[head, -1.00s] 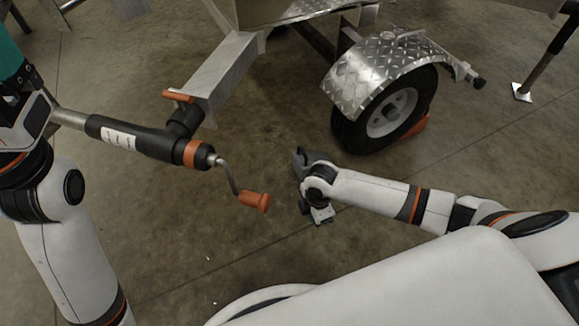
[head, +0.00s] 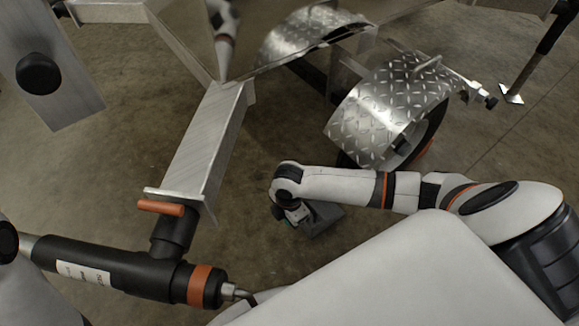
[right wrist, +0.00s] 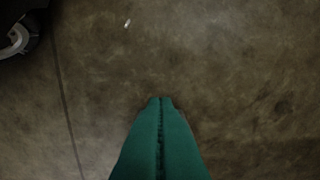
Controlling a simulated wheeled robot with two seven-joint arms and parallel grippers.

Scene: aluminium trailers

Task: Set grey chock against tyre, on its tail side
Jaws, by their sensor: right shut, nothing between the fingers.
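The trailer's tyre (head: 432,122) stands under a diamond-plate fender at the right of the head view, mostly hidden by the fender and my right arm. Part of a wheel (right wrist: 17,38) shows at that view's top left. My left gripper is out of view.
The trailer's metal drawbar (head: 207,145) and the black jack tube (head: 120,272) with orange bands stand left of my right gripper. A support leg (head: 530,65) stands at far right. Floor between drawbar and wheel is clear.

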